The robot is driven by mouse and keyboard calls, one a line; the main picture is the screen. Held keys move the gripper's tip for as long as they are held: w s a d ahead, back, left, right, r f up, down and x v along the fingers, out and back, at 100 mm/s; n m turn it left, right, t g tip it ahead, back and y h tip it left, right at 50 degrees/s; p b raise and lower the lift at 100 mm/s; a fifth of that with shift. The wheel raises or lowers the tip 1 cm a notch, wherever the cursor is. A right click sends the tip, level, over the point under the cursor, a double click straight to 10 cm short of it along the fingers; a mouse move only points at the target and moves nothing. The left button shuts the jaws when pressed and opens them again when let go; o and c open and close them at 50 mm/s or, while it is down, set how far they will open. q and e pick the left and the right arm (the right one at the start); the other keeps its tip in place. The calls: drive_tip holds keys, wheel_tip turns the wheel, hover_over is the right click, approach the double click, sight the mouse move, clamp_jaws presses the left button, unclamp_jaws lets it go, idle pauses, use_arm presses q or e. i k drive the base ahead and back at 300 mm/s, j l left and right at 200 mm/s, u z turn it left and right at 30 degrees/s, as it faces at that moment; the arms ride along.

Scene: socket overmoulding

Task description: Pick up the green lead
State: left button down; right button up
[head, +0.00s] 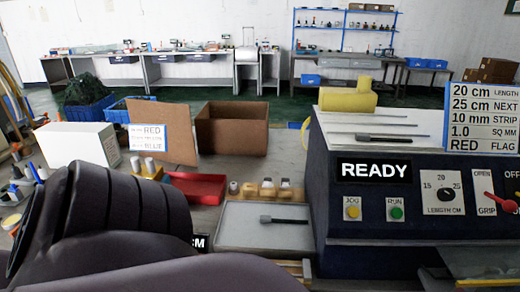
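I cannot make out a green lead. A short dark lead or tool with a grey block end (283,220) lies on a pale tray (240,236) at the front middle. A similar dark piece (383,138) lies on top of the dark machine. My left arm fills the lower left and hides part of the bench; its gripper does not show. My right gripper does not show either.
The machine (350,222) with a READY display stands at the right. A red tray (196,187), small pale blocks (267,188), a cardboard box (232,130), a white box (78,145) and a RED/BLUE card (148,137) stand on the bench. Bare bench shows right of the cardboard box.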

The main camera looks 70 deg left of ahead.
sight(268, 219)
drive_tip(key=u, duration=1.5)
